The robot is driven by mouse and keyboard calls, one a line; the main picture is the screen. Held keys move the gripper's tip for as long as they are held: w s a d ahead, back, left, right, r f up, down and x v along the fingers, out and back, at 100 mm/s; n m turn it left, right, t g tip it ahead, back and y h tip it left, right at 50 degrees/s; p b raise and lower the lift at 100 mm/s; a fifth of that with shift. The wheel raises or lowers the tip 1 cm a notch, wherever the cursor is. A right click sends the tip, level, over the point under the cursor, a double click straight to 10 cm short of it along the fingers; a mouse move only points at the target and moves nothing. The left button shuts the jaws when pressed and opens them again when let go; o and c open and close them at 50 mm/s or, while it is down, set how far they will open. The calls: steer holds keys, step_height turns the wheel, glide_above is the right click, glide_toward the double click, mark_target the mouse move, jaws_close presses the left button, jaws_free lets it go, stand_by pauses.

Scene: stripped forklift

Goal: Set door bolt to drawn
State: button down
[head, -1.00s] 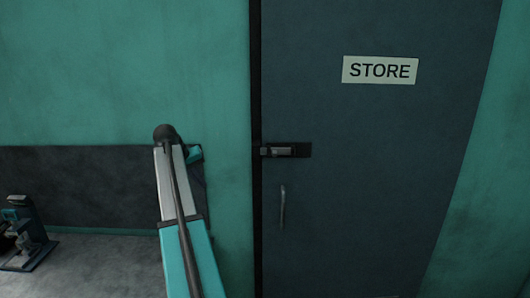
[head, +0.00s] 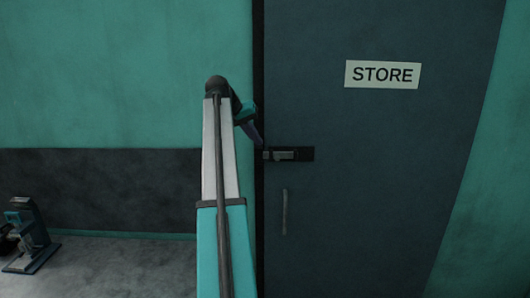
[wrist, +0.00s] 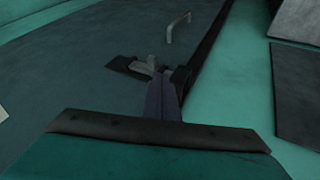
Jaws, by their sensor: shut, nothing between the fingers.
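The door bolt (head: 284,156) is a grey bar with a small knob on a dark plate, at the left edge of the dark blue door (head: 380,200). The bar lies level and reaches toward the dark frame strip. In the wrist view the bolt (wrist: 146,66) lies just beyond my fingertips, by a dark block (wrist: 181,75) at the door edge. My gripper (head: 259,144) is shut and empty, its purple fingers just left of the bolt in the head view. The wrist view shows my gripper (wrist: 163,76) close to the bolt; I cannot tell whether they touch.
A curved door handle (head: 284,212) is below the bolt; it also shows in the wrist view (wrist: 177,27). A STORE sign (head: 383,74) is above. Green wall (head: 130,70) flanks the door. A machine (head: 25,235) stands on the floor at the far left.

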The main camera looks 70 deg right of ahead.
mark_target(283, 153)
steer(key=shift+b+x, duration=2.2)
steer(key=shift+x, duration=2.8)
steer(key=shift+s+d+b, duration=0.1)
steer(key=shift+s+d, duration=0.2)
steer(key=shift+s, duration=0.55)
steer(key=shift+s+d+b, duration=0.15)
steer(key=shift+s+d, duration=0.2)
steer(key=shift+s, duration=0.5)
steer(key=shift+s+d+b, duration=0.1)
steer(key=shift+s+d, duration=0.2)
steer(key=shift+s, duration=0.6)
steer(key=shift+r, duration=0.2)
